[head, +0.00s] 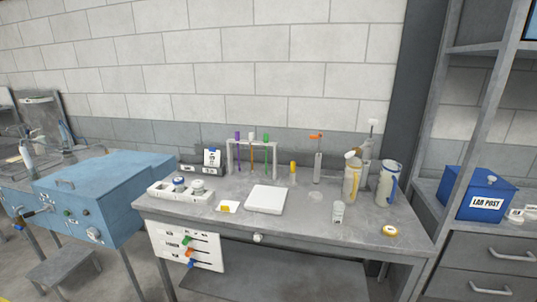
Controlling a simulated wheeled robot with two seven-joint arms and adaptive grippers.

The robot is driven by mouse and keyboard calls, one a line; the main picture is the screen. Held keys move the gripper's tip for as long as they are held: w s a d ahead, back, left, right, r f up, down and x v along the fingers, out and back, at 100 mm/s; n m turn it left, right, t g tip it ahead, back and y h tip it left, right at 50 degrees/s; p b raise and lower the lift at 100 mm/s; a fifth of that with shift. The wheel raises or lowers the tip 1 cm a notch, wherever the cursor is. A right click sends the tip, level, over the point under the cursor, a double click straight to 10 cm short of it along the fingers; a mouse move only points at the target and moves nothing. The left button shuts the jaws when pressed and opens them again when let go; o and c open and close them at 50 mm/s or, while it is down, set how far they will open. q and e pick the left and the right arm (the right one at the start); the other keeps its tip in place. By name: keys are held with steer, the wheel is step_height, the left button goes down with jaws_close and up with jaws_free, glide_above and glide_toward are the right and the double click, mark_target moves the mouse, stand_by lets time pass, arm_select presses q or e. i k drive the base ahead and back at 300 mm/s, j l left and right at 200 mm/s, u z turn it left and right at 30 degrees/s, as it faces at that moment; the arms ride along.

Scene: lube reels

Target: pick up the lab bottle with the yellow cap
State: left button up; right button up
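A small upright yellow-topped item (293,168) stands at the back middle of the grey table, right of the test-tube rack. It is too small to tell whether it is a bottle with a yellow cap. A pale bottle-like container with amber-yellow colouring (352,182) stands farther right, beside a white container with a blue strip (386,184). Neither of my grippers is in view.
The grey table (300,224) also bears a white square plate (265,198), a test-tube rack (252,147), a white tray with jars (160,191) and a small clear cup (338,211). A blue cabinet (105,190) stands left, a blue "LAB POST" box (483,185) right.

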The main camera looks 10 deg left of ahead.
mark_target(338, 213)
steer(key=j+z, duration=0.35)
steer(key=j, duration=0.15)
steer(key=j+z, duration=0.35)
steer(key=j, duration=0.15)
steer(key=j+z, duration=0.35)
steer(key=j, duration=0.15)
steer(key=k+j+z, duration=0.15)
steer(key=j+z, duration=0.2)
steer(key=k+j+z, duration=0.3)
steer(key=j, duration=0.25)
steer(key=i, duration=0.1)
